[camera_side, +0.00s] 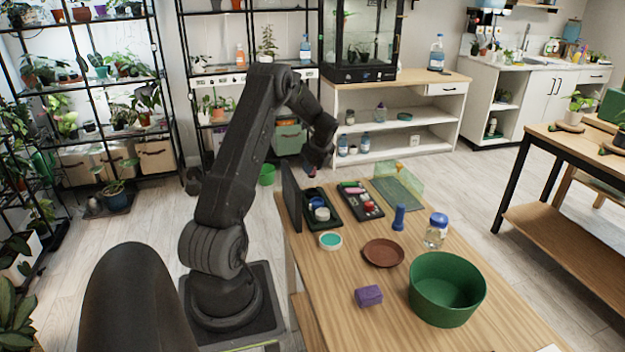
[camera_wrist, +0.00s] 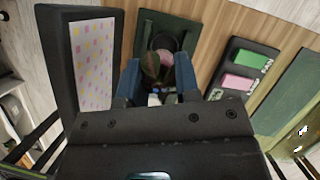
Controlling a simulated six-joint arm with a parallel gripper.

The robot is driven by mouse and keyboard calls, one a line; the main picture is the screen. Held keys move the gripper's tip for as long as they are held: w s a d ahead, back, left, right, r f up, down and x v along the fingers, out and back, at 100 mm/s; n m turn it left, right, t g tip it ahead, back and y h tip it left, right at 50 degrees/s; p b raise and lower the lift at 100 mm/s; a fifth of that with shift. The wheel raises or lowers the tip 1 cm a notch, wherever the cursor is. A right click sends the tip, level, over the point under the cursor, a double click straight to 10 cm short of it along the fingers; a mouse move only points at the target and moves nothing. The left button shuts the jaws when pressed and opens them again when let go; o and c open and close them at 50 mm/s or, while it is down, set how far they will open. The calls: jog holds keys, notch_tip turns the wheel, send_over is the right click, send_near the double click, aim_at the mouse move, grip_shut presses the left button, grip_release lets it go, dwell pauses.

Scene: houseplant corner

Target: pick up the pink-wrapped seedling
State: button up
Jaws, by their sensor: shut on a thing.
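My gripper (camera_wrist: 158,84) shows in the wrist view, with its two blue fingers closed on the pink-wrapped seedling (camera_wrist: 167,58). A brownish-green leafy part and a bit of pink wrap show between the fingers; the rest is hidden. In the side view my gripper (camera_side: 313,168) is above the left back part of the wooden table, over a dark tray (camera_side: 311,222). A small pinkish spot shows at the fingertips there, too small to make out. The seedling appears held above the tray; its exact height is unclear.
A dark upright panel (camera_side: 292,196) stands close left of the tray. A second tray (camera_side: 368,212) with pink and green items lies right of it. A round teal-topped tin (camera_side: 330,240), brown saucer (camera_side: 383,253), blue object (camera_side: 398,218), jar (camera_side: 435,234), purple block (camera_side: 369,296) and green pot (camera_side: 445,305) stand nearer.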

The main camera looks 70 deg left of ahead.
jog(key=shift+r, duration=1.45)
